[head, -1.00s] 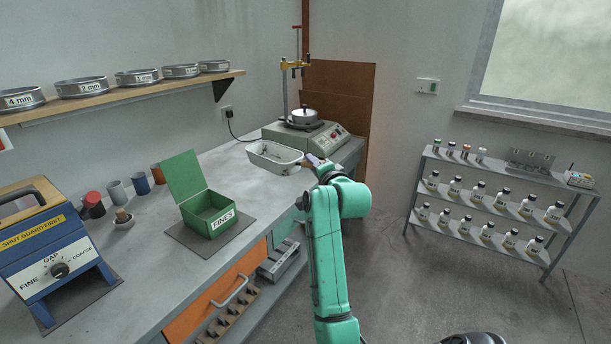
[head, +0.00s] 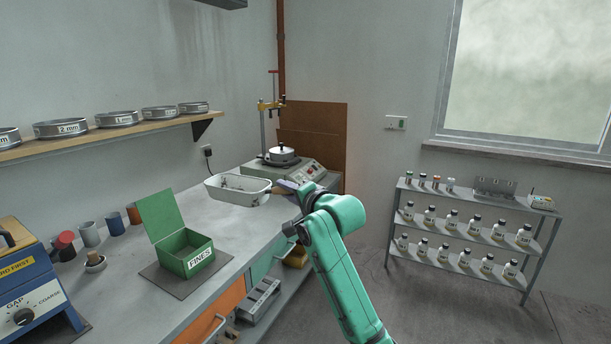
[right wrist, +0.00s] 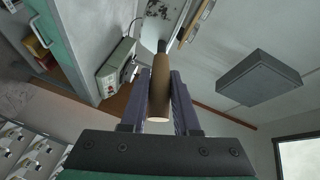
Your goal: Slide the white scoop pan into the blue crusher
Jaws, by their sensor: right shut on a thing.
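The white scoop pan (head: 222,190) is at the far end of the concrete bench, in front of the grey-green machine. My right gripper (head: 296,190) is shut on its brown handle, at the pan's right. In the right wrist view the wooden handle (right wrist: 158,82) sits between the dark fingers of the gripper (right wrist: 161,95), with part of the pan (right wrist: 151,34) beyond. I cannot tell how high the pan is above the bench. The blue crusher (head: 45,298) stands at the near left, cut off by the picture edge. My left gripper is not in view.
An open green FINES box (head: 186,262) on a dark mat stands between pan and crusher. Several small cups (head: 88,235) line the back of the bench. A sieve shelf (head: 140,130) hangs above. A bottle rack (head: 462,240) stands right, with clear floor before it.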

